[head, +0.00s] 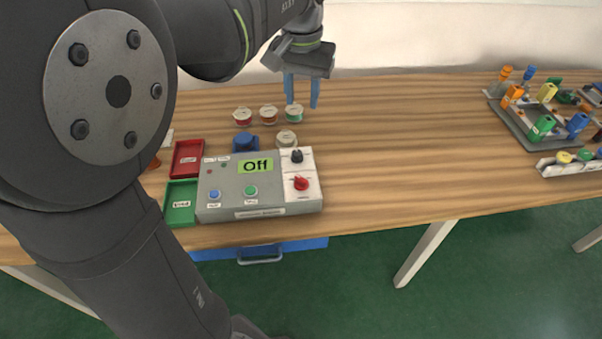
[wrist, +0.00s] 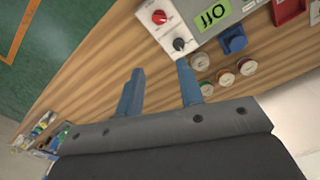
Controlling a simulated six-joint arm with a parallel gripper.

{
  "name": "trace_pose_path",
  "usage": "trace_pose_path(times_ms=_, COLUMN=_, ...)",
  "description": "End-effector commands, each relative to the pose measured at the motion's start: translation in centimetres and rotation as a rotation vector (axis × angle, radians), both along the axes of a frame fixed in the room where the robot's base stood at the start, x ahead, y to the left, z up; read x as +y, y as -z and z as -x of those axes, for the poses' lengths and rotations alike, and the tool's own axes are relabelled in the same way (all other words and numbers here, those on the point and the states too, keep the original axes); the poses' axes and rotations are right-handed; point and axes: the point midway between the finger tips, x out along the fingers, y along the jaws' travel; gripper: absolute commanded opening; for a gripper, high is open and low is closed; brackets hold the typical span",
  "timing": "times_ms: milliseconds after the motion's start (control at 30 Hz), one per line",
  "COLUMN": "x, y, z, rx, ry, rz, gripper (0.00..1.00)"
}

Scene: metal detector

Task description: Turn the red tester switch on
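In the wrist view the red switch (wrist: 159,17) and black knob (wrist: 179,44) show at the top. My gripper (head: 301,100) has two blue fingers, spread apart and empty. It is above the table behind the tester, apart from the switch. In the wrist view the gripper (wrist: 160,82) shows a clear gap between its fingers.
Several spools, such as a green one (head: 294,113), stand behind the tester, with a blue part (head: 245,141). A red tray (head: 187,157) and a green tray (head: 180,203) stand at its left. A rack of coloured parts (head: 515,122) is at far right. The table's middle is clear.

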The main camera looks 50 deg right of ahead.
Motion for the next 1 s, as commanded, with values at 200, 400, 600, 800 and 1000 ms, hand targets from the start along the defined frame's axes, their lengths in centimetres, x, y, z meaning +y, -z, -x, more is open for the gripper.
trace_pose_path(times_ms=200, x=0.1, y=2.8, z=0.1, rx=0.0, ry=-0.443, rz=-0.003, gripper=0.35)
trace_pose_path(times_ms=400, x=0.2, y=5.2, z=0.2, rx=0.0, ry=-0.838, rz=-0.003, gripper=0.35)
trace_pose_path(times_ms=600, x=0.4, y=6.7, z=0.2, rx=0.0, ry=-1.109, rz=-0.001, gripper=0.35)
trace_pose_path(times_ms=800, x=0.4, y=7.5, z=0.3, rx=0.0, ry=-1.196, rz=-0.001, gripper=0.35)
trace_pose_path(times_ms=1000, x=0.5, y=10.2, z=0.3, rx=-0.001, ry=-1.197, rz=-0.005, gripper=0.35)
